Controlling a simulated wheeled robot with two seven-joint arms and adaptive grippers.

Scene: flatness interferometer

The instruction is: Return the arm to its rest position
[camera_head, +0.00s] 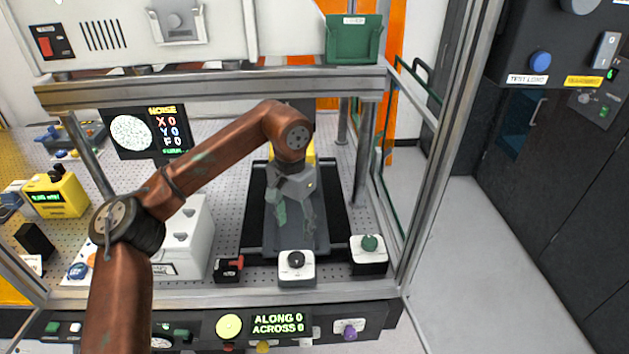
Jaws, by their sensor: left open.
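My left arm, copper-brown, comes in from the lower left and bends over the perforated bench (225,150) inside the metal frame. My left gripper (298,222) points down over the dark stage (262,205) in the middle of the bench. Its fingers are spread, with nothing seen between them. I cannot tell how far the fingertips are above the stage. My right gripper is not in view.
Metal posts (437,150) and a crossbar (210,90) surround the arm. A white block (190,225) stands left of the stage. Knob boxes (296,268) and (368,255) line the front. A yellow meter (58,195) stands at the left. The floor at right is clear.

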